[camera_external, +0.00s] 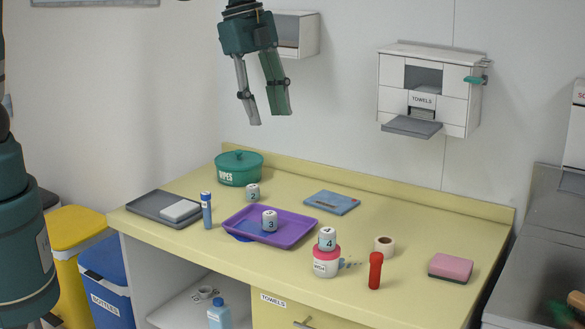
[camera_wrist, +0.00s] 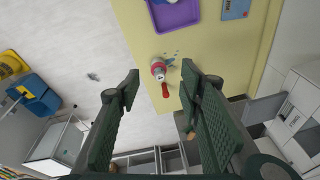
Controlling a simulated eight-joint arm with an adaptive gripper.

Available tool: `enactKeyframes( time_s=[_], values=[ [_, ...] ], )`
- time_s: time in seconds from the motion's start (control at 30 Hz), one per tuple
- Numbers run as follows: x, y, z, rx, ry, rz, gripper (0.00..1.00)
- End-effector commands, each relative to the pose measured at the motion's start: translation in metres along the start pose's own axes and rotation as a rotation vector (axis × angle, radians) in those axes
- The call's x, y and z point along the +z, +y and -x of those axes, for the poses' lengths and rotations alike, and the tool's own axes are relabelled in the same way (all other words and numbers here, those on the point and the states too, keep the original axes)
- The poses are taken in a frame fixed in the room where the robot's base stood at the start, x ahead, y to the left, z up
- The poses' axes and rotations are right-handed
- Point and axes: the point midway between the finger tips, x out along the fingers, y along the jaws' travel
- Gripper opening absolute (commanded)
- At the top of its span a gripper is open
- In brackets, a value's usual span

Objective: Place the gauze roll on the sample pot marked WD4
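A short white roll with a brown core (camera_external: 384,245), which looks like the gauze roll, stands on the yellow counter, right of a pink jar (camera_external: 326,262). A white pot with a large 4 (camera_external: 327,238) sits on top of that jar; any smaller letters are unreadable. Similar pots read 2 (camera_external: 252,192), on the counter, and 3 (camera_external: 269,221), in the purple tray (camera_external: 300,240). My gripper (camera_external: 267,119) is open and empty, high above the counter. In the wrist view its fingers (camera_wrist: 160,74) are wide apart; I cannot make out the roll there.
A red bottle (camera_external: 375,270) stands near the front edge and a pink sponge (camera_external: 450,267) lies at right. A green WIPES pot (camera_external: 239,168), grey tray (camera_external: 150,207), blue tube (camera_external: 206,210) and blue packet (camera_external: 331,203) occupy the left and back. A towel dispenser (camera_external: 455,95) hangs on the wall.

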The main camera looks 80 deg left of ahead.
Motion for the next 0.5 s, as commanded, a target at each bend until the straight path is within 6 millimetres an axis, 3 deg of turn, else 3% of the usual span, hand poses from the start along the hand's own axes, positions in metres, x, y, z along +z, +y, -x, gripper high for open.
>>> enactKeyframes(
  time_s=[0.5],
  values=[
    [0.075,0.036,0.063,-0.105,0.051,0.276,0.37]
  ],
)
